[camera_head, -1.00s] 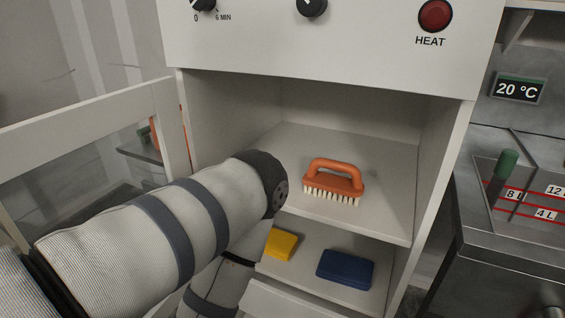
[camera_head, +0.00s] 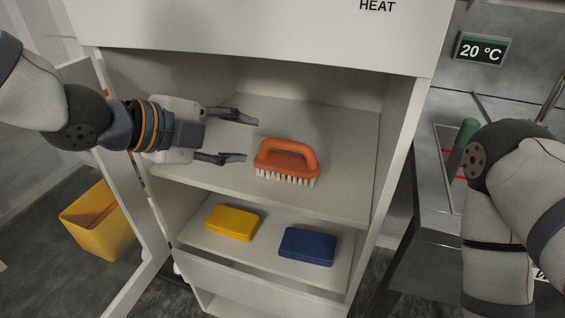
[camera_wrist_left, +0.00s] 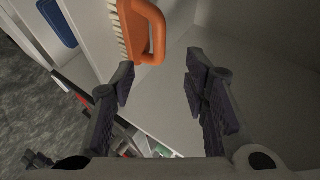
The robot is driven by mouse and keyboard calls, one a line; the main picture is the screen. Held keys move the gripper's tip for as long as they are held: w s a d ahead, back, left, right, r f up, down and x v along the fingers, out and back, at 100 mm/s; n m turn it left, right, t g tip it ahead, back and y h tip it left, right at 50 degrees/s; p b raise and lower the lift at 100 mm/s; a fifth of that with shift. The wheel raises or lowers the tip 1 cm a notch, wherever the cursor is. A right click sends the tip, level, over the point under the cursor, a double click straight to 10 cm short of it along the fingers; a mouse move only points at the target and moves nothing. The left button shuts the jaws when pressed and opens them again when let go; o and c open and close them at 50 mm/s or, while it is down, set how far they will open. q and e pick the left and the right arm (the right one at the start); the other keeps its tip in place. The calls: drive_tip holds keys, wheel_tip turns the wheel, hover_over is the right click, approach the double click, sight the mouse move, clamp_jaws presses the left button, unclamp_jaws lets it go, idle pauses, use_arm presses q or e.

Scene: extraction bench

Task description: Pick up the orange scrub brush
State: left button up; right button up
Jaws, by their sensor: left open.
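The orange scrub brush (camera_head: 287,158) stands bristles down, handle up, on the upper shelf (camera_head: 345,190) of the white cabinet. My left gripper (camera_head: 240,137) is open and empty inside the shelf space, just left of the brush, with its fingers pointing toward it. In the left wrist view the brush (camera_wrist_left: 140,32) shows at the top, beyond the tip of the left-hand finger, and the open jaws (camera_wrist_left: 158,75) have nothing between them. The brush appears apart from both fingers. My right arm comes in at the right edge, but its gripper is not visible.
A yellow block (camera_head: 233,222) and a blue block (camera_head: 307,246) lie on the lower shelf (camera_head: 270,253). The cabinet's side walls and the panel above bound the shelf. A yellow bin (camera_head: 98,222) stands on the floor at left. A metal counter (camera_head: 440,200) is at right.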

sight(278, 144)
use_arm(q)
drive_tip(key=x, duration=0.3)
drive_tip(key=b+x, duration=0.1)
drive_tip(key=x, duration=0.7)
drive_tip(key=shift+w+a+f+b, duration=0.2)
drive_tip(key=shift+f+b, duration=0.15)
drive_tip(key=shift+f, duration=0.05)
drive_tip(key=shift+w+d, duration=0.25)
drive_tip(key=shift+r, duration=0.1)
use_arm(e)
drive_tip(key=shift+s+f+g, duration=0.5)
drive_tip(key=shift+s+f, duration=0.6)
use_arm(q)
clamp_jaws()
